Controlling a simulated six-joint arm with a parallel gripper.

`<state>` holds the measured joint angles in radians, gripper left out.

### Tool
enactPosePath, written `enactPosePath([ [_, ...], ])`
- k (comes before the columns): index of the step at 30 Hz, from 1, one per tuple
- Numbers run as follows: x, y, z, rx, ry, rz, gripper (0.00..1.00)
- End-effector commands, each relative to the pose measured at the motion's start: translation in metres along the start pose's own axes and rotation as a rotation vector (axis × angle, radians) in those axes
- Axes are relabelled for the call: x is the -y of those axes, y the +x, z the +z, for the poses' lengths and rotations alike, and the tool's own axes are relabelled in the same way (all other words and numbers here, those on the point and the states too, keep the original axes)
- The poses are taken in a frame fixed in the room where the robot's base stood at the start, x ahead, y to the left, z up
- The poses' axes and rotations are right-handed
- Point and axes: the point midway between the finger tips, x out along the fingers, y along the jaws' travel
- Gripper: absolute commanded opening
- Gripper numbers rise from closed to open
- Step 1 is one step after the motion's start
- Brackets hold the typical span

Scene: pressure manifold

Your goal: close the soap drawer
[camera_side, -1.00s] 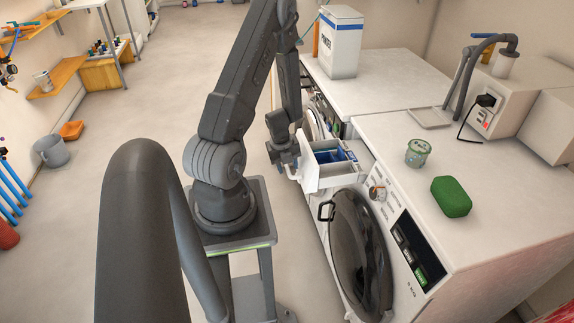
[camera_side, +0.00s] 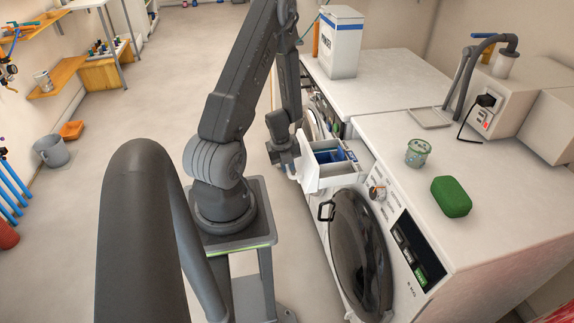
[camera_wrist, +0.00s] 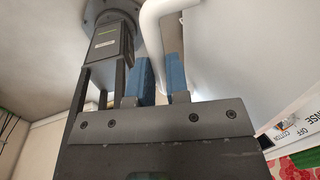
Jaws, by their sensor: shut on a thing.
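The soap drawer (camera_side: 326,176) is white with blue inside its compartments. In the side view it stands pulled out of the front of the near washing machine (camera_side: 405,215), above the round dark door (camera_side: 360,255). My gripper (camera_side: 290,160) is at the drawer's outer front face. In the wrist view, my gripper (camera_wrist: 159,78) has its two blue-padded fingers on either side of a curved white bar, the drawer's handle (camera_wrist: 155,35), and is shut on it. The exact contact is hidden in the side view.
On the machine top are a green soap bar (camera_side: 451,196), a small tub (camera_side: 418,153) and a grey tray (camera_side: 430,117). A POWDER box (camera_side: 340,42) stands on the far machine. Floor left of my arm is mostly clear, with a grey bucket (camera_side: 52,151).

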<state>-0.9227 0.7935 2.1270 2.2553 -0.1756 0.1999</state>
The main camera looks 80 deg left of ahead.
Motion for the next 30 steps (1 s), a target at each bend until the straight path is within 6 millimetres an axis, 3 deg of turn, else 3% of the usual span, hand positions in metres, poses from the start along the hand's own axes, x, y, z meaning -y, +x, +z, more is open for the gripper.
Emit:
enactPosePath([
  [5, 0.004, 0.000, 0.000, 0.000, 0.002, -0.001, 0.00],
  [11, 0.026, 0.004, -0.001, 0.000, 0.008, -0.002, 0.00],
  [24, 0.126, 0.022, -0.004, 0.000, 0.011, -0.001, 0.00],
  [30, 0.162, 0.029, -0.005, -0.003, 0.006, -0.003, 0.00],
])
